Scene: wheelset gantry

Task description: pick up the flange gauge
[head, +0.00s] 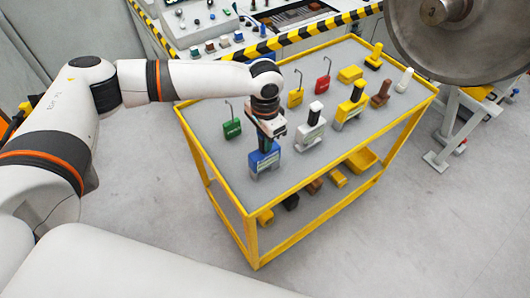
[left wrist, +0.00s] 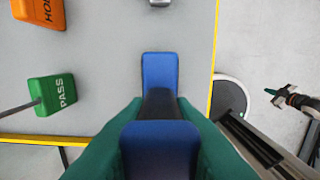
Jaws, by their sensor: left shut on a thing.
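The blue gauge (head: 264,160), a blue block with a darker upright grip, stands at the near left of the cart's grey top. I take it for the flange gauge; its label is too small to read. My left gripper (head: 268,132) points down over it and is shut on its grip. In the left wrist view the blue gauge (left wrist: 160,70) sits between the green fingers (left wrist: 160,112). Whether it touches the tray cannot be told. What looks like my right gripper (left wrist: 290,97) shows small at the right of the wrist view, its jaws unclear.
The yellow-framed cart (head: 305,188) carries a white-bodied gauge (head: 311,133) close to the right, a green PASS tag (head: 232,130), a yellow gauge (head: 351,108) and a brown tool (head: 381,94). A large steel wheel (head: 455,40) hangs at the right. Floor in front is clear.

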